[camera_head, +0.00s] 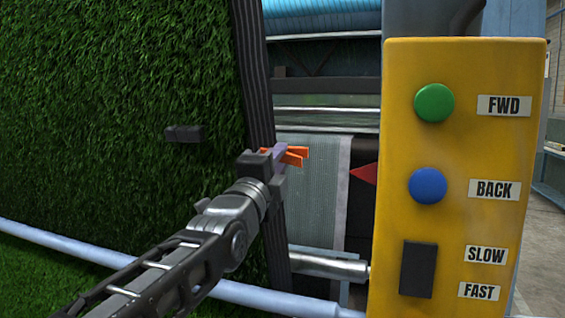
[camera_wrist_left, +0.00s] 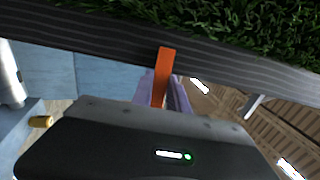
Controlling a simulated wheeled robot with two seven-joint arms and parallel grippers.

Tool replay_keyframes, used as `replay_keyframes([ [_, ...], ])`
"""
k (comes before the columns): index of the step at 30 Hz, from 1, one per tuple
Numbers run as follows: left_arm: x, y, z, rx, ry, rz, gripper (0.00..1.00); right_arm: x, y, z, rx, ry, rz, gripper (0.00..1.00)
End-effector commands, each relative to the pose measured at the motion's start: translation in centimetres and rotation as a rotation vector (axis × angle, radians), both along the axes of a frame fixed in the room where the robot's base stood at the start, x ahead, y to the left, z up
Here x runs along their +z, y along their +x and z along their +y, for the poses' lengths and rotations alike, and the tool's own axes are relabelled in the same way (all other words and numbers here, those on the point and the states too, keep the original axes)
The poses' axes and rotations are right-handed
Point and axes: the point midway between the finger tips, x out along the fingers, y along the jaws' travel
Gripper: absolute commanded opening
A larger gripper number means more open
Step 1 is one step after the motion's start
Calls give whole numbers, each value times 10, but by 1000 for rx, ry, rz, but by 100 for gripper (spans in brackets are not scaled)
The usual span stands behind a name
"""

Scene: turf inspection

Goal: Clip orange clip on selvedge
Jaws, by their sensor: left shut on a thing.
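The selvedge (camera_head: 254,70) is a dark grey ribbed strip down the right edge of the upright green turf (camera_head: 110,100). In the left wrist view the selvedge (camera_wrist_left: 90,32) crosses the top of the picture. My left gripper (camera_head: 281,156) is at the selvedge, with its purple fingers shut on the orange clip (camera_head: 297,156). In the left wrist view the clip (camera_wrist_left: 165,68) sticks out between the fingers, and its far end overlaps the strip. I cannot tell whether the clip grips the selvedge or is only in front of it. My right gripper is not in view.
A yellow control box (camera_head: 455,145) with green and blue buttons and a dark switch stands close on the right. A red pointer (camera_head: 364,174) is left of it. A pale rail (camera_head: 100,257) runs low across the turf. A small dark block (camera_head: 185,134) shows against the turf.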

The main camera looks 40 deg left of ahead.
Motion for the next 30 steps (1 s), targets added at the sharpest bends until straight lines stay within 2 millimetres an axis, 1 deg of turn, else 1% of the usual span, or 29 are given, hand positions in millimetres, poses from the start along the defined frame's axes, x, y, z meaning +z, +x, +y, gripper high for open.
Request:
replay_keyframes([
  [19,1,-2,3,4,0,-2,0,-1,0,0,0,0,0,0],
  [30,2,-4,6,7,0,-4,0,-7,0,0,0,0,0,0],
])
